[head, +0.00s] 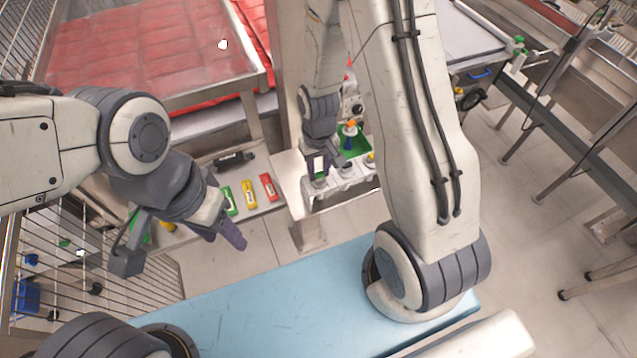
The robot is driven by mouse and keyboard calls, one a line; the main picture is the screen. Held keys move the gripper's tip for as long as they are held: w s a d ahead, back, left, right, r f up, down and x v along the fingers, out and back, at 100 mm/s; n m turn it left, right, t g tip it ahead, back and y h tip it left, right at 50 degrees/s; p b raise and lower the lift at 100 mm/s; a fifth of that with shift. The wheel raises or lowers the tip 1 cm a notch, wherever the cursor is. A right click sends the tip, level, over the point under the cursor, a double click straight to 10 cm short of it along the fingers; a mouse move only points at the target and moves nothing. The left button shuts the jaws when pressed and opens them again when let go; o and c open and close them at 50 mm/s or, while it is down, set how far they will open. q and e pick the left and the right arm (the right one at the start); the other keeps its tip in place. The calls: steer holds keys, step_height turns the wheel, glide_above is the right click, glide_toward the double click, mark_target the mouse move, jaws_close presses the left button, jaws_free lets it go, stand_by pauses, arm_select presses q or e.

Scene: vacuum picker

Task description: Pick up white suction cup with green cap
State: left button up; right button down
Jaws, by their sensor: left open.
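A white rack (345,184) in the middle holds several small white cups, one with a yellow cap (372,158). My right gripper (322,167) is at the rack's left end, pointing down. A small green and white patch shows at its fingers; I cannot tell whether it is a green cap or whether the fingers hold it. My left gripper (182,250) is open and empty, over the gap left of the blue surface and away from the rack. A white piece with a green top (519,44) is far off at the upper right, too small to identify.
A green tray (358,142) with a blue and orange item stands behind the rack. Green, yellow and red packets (249,194) lie on a shelf left of it. A blue-topped surface (270,310) is in front. A wire cage (60,285) stands at lower left.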

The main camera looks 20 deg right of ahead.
steer(key=shift+r, duration=0.1)
step_height(320, 180, up, 10)
steer(key=b, duration=0.1)
steer(key=shift+b, duration=0.4)
stand_by(0.4)
stand_by(0.9)
